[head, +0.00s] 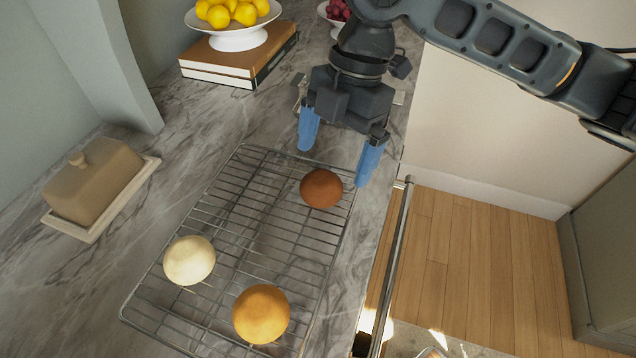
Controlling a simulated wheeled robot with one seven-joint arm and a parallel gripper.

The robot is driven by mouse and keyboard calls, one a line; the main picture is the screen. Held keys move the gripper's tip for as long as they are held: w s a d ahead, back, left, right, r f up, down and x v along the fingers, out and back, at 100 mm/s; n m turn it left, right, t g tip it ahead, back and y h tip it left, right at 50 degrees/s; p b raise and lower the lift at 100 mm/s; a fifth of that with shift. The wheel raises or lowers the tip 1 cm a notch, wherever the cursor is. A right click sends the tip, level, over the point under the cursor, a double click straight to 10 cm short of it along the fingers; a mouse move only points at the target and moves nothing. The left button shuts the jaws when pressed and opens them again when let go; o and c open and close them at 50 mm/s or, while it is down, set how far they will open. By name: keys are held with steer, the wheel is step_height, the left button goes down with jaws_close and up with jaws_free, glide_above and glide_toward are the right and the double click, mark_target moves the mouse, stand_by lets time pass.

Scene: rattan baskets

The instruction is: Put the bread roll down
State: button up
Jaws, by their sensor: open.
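A dark brown bread roll (321,188) rests on the far right part of a wire cooling rack (222,203). A pale roll (189,260) and a golden-brown roll (261,313) lie nearer on the same rack. My gripper (338,165) points down at the rack's far end, its blue fingers spread wide apart. In the picture the fingers are above and to either side of the dark brown roll. The gripper is open with nothing held between the fingers. The gap between the fingers and the roll is hard to judge from this one view.
A covered butter dish (95,182) stands at the left. A bowl of lemons (234,32) sits on stacked books (245,60) at the back, near a bowl of red fruit (337,12). The marble counter (160,190) ends at the right, by a metal rail (395,260).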

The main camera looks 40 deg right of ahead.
mark_target(324, 175)
steer(key=shift+a+p+x, duration=0.15)
steer(key=shift+p+x, duration=0.15)
steer(key=shift+x, duration=1.1)
steer(key=shift+a+p+x, duration=0.15)
steer(key=shift+p+x, duration=0.15)
steer(key=shift+x, duration=1.05)
steer(key=shift+w+r, duration=0.1)
steer(key=shift+w, duration=0.05)
steer(key=shift+c, duration=0.5)
steer(key=c, duration=0.8)
steer(key=shift+r, duration=0.1)
